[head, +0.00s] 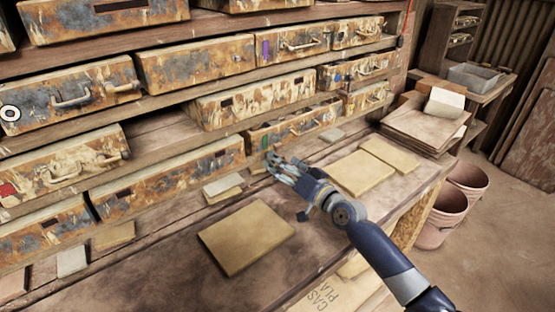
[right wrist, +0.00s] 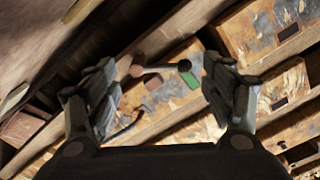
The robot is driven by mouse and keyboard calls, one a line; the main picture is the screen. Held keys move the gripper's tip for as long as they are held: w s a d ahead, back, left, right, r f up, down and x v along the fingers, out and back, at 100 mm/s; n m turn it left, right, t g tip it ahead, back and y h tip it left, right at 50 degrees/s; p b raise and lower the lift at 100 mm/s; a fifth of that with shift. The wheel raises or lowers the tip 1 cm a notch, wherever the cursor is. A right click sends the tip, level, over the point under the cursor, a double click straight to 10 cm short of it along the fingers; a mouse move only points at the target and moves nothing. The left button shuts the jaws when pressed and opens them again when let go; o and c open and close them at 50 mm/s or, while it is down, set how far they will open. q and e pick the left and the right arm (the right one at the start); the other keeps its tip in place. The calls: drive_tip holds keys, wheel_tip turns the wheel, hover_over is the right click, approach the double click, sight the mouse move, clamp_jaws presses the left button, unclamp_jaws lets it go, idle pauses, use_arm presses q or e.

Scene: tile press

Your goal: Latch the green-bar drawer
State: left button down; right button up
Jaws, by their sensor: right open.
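The green-bar drawer (head: 321,115) is a rusty, paint-worn drawer in the lower row of the rack, with a pale bar handle. Its green bar (right wrist: 190,79) shows clearly in the right wrist view beside the handle (right wrist: 160,68). My right gripper (head: 277,163) is open and empty, just below and in front of this drawer. In the right wrist view the handle lies beyond and between the open fingers (right wrist: 160,90), with no contact visible. I cannot tell how far the drawer stands out. My left gripper is not in view.
Other rusty drawers (head: 255,101) fill the rack above and to the left. Tan tiles (head: 247,236) and (head: 360,172) lie on the bench. A stack of boards (head: 425,130) and pink pots (head: 462,190) are at the right.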

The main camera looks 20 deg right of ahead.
drive_tip(key=shift+x, duration=1.5)
drive_tip(key=shift+s, duration=0.1)
drive_tip(key=c, duration=1)
